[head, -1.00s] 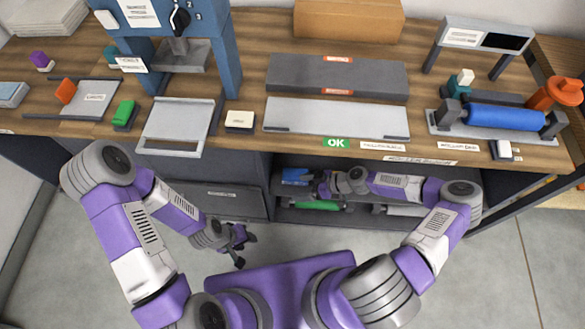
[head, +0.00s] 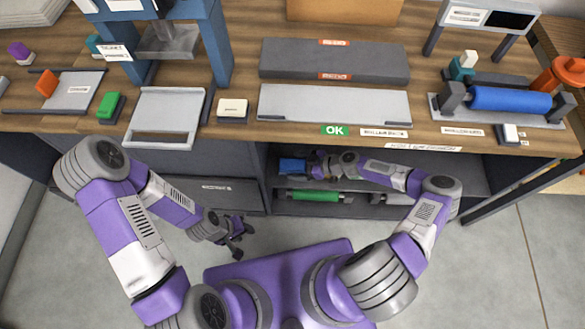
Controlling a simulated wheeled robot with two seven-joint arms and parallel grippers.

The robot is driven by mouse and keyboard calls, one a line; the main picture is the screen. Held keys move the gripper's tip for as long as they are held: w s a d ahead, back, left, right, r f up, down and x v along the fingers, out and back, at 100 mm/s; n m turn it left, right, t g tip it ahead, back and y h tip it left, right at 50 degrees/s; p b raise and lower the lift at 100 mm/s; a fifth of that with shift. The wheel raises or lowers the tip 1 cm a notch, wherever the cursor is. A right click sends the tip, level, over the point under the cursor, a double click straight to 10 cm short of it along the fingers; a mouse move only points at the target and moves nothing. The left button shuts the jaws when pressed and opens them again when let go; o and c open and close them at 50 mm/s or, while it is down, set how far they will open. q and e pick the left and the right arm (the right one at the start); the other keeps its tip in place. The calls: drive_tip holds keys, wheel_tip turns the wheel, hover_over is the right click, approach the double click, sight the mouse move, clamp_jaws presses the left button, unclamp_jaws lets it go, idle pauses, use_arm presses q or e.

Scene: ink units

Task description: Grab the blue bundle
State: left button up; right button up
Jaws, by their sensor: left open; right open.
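A blue object (head: 292,166), which looks like the blue bundle, lies on the open shelf under the worktop, at the shelf's left end. My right gripper (head: 314,166) reaches into the shelf from the right and is open at the right end of the blue object. I cannot tell whether its fingers touch or straddle it. My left gripper (head: 238,240) is open and empty, hanging low above the floor in front of the grey cabinet.
A green roller (head: 314,196) lies on the lower shelf below the blue object. A blue roller (head: 510,100) sits in a rack on top. A grey cabinet front (head: 215,195) adjoins the shelf at left.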

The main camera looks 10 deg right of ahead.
drive_tip(key=c, duration=1.2)
drive_tip(key=shift+c, duration=0.2)
drive_tip(key=shift+r, duration=0.1)
